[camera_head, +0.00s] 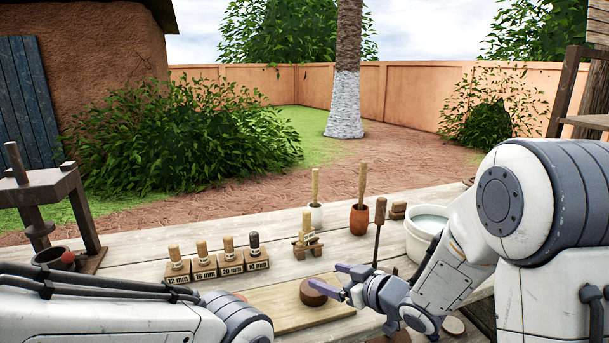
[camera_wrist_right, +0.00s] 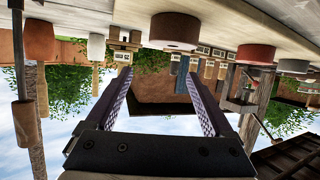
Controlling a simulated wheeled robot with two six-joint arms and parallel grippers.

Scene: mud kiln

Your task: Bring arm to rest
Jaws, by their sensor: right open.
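My right gripper (camera_head: 328,276) reaches in from the right, low over the table, with its two purple fingers apart. They are beside a round brown disc (camera_head: 316,290) on a wooden board (camera_head: 285,312); in the head view I cannot tell whether they touch it. In the right wrist view, which is upside down, the gripper (camera_wrist_right: 160,82) has spread fingers with nothing between them, and the disc (camera_wrist_right: 175,31) shows apart from them. My left arm (camera_head: 120,318) lies across the bottom left; its gripper is out of view.
Labelled blocks with wooden handles (camera_head: 218,265) stand on the table. Behind the board are a small wooden stand (camera_head: 307,244), a white cup (camera_head: 315,214) and a terracotta cup (camera_head: 360,219). A white bucket (camera_head: 418,245) is beside my right arm. A press (camera_head: 50,215) stands far left.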

